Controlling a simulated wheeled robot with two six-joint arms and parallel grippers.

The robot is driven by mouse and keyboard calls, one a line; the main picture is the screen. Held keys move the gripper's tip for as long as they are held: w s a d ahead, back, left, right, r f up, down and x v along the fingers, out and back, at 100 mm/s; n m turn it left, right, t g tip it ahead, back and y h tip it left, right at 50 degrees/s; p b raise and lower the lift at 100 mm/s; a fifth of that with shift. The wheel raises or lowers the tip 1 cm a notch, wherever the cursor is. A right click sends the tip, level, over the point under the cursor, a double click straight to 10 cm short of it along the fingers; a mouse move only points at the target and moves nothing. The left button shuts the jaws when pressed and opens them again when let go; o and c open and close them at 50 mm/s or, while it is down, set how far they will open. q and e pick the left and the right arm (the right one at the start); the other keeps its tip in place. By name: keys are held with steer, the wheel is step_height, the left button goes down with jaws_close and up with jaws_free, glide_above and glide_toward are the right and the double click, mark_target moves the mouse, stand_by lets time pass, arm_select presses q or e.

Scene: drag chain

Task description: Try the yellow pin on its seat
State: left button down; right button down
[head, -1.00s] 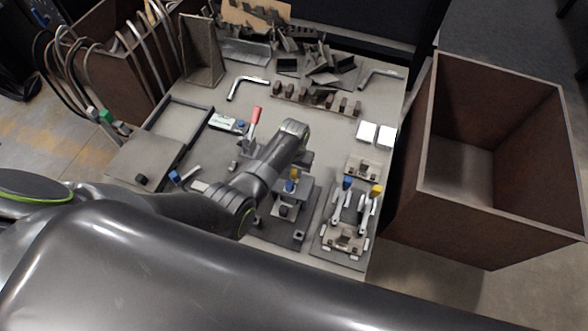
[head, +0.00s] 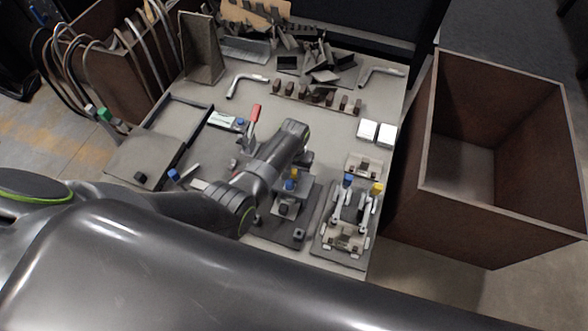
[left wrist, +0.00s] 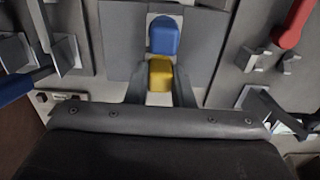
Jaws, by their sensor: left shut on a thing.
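The yellow pin (left wrist: 160,74) shows in the left wrist view as a yellow block between the two fingers of my left gripper (left wrist: 160,92), which is shut on it. A blue block (left wrist: 163,35) stands just beyond it, in line with it. In the head view the yellow pin (head: 294,172) is a small patch under my left gripper (head: 300,164), with the blue block (head: 290,185) in front on a grey fixture (head: 308,194). The pin's lower end and its seat are hidden, so I cannot tell whether it is seated. My right gripper is out of view.
A clamp fixture (head: 329,244) with blue and yellow handle tips stands to the right. A red-handled tool (head: 254,114) lies behind my left arm. A large brown bin (head: 462,215) stands right of the table.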

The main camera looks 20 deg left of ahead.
mark_target(294, 170)
arm_select(q)
steer(key=c, duration=1.2)
jaws_free()
steer(key=shift+o, duration=0.2)
step_height(294, 170, up, 17)
steer(key=p, duration=0.5)
steer(key=shift+r, duration=0.2)
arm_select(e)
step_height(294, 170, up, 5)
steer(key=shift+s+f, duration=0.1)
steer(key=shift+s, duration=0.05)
